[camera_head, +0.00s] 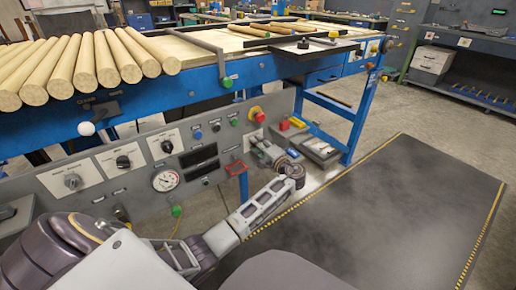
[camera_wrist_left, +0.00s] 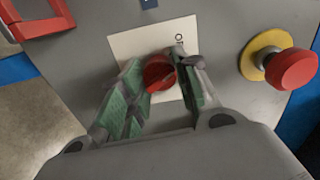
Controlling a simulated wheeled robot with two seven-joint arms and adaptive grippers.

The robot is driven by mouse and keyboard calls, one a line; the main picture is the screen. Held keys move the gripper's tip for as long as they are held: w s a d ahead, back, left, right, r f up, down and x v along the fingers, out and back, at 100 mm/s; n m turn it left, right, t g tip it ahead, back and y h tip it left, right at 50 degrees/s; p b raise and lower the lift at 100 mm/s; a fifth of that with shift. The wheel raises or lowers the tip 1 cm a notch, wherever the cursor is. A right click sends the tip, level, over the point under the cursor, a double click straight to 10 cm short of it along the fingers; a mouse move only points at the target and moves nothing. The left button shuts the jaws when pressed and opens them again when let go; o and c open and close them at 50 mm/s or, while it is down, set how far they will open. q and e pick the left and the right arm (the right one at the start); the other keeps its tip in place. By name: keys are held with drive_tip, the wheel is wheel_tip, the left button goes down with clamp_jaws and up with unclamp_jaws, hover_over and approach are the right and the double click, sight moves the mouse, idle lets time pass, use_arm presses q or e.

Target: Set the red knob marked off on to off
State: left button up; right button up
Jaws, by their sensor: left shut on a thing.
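The red knob (camera_wrist_left: 159,73) sits on a pale label plate (camera_wrist_left: 124,44) on the grey control panel, with dark lettering at the plate's upper right. My left gripper (camera_wrist_left: 163,80) is shut on the knob, with one green-padded finger on each side of it. In the head view my left gripper (camera_head: 261,144) reaches the right end of the panel and hides the knob. The knob's pointer direction is hard to make out. My right gripper is not in view.
A red mushroom button (camera_wrist_left: 291,69) on a yellow base stands right of the knob; it also shows in the head view (camera_head: 259,116). A red handle (camera_head: 237,170) is left of my gripper. Several dials and a gauge (camera_head: 166,181) line the panel. A dark floor mat (camera_head: 390,200) lies clear at right.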

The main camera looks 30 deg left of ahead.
use_arm(q)
drive_tip(key=shift+f+n+b, duration=0.15)
drive_tip(key=shift+n+b, duration=0.65)
drive_tip(key=shift+n, duration=0.6)
drive_tip(key=o, duration=1)
drive_tip(key=shift+d, duration=0.1)
drive_tip(key=shift+v, duration=6)
